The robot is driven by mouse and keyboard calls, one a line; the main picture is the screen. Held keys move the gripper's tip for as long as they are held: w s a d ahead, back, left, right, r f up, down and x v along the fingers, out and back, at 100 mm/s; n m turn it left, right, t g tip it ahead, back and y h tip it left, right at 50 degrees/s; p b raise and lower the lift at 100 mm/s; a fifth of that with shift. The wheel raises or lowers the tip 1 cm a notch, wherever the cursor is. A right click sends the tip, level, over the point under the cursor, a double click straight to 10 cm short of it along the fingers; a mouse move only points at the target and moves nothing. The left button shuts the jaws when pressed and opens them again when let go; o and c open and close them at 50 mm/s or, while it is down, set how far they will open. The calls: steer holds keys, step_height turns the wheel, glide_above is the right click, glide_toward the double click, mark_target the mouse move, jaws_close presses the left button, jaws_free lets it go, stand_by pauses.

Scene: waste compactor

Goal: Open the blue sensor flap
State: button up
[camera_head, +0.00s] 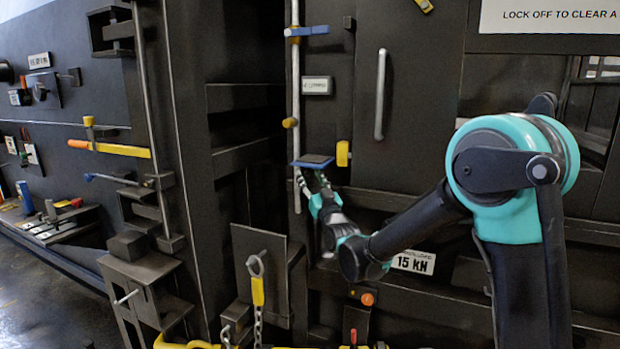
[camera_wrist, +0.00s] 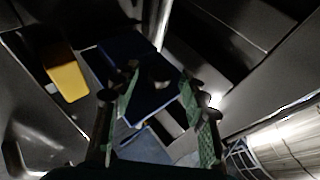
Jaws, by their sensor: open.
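The blue sensor flap (camera_head: 313,161) sits on the dark machine front beside a vertical metal rod, left of a yellow block. In the head view it looks like a flat blue plate, sticking out roughly level. My gripper (camera_head: 312,181) is open just below the flap, with its fingers pointing up. In the wrist view, the blue flap (camera_wrist: 150,104) shows between the two green-padded fingers of my gripper (camera_wrist: 162,92). I cannot tell whether a finger touches it. The fingers hide part of the flap's edges.
The yellow block (camera_head: 343,153) is close to the flap, and also shows in the wrist view (camera_wrist: 66,78). The vertical rod (camera_head: 296,100) runs just left of it. A door with a long handle (camera_head: 380,95) is to the right. A hook and chain (camera_head: 257,290) hang at lower left.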

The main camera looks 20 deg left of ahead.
steer(key=shift+w+a, duration=0.1)
steer(key=shift+w, duration=0.05)
jaws_close()
steer(key=shift+r, duration=0.1)
stand_by(0.3)
